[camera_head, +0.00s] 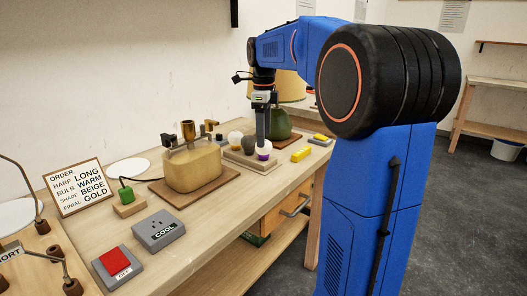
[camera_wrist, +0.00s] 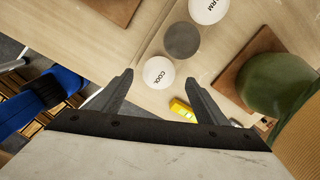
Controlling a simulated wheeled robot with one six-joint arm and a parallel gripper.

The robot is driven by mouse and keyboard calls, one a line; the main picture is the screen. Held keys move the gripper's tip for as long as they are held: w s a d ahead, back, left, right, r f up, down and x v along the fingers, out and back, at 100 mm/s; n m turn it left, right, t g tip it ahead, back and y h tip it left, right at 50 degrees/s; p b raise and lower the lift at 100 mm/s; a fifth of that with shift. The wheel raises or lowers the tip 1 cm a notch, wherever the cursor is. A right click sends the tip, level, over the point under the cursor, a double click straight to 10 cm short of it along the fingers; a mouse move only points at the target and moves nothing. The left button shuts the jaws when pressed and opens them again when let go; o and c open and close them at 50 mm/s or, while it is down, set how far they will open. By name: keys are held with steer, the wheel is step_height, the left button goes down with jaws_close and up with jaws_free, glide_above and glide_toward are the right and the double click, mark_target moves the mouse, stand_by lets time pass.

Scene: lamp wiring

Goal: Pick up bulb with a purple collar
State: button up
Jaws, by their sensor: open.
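The bulb with the purple collar (camera_head: 264,155) stands at the right end of a row on a wooden board (camera_head: 246,164). It has a pale top and the purple shows just below. My gripper (camera_head: 262,138) is right above it, pointing down, and hides part of its top. In the wrist view my gripper (camera_wrist: 160,77) is open, with a white round bulb top marked COOL (camera_wrist: 159,72) between and below the fingertips. It appears to be the same bulb; its collar is hidden from above. I cannot tell whether the fingers touch it.
A dark bulb (camera_wrist: 183,40) and a white bulb marked WARM (camera_wrist: 208,10) stand close by in the row. A green lamp base (camera_wrist: 278,84) and a yellow block (camera_wrist: 182,110) are to the right. A beige lamp base (camera_head: 192,166) stands left of the board.

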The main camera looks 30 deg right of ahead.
mark_target(264, 153)
steer(key=shift+f, duration=2.8)
steer(key=shift+c, duration=0.5)
steer(key=c, duration=1)
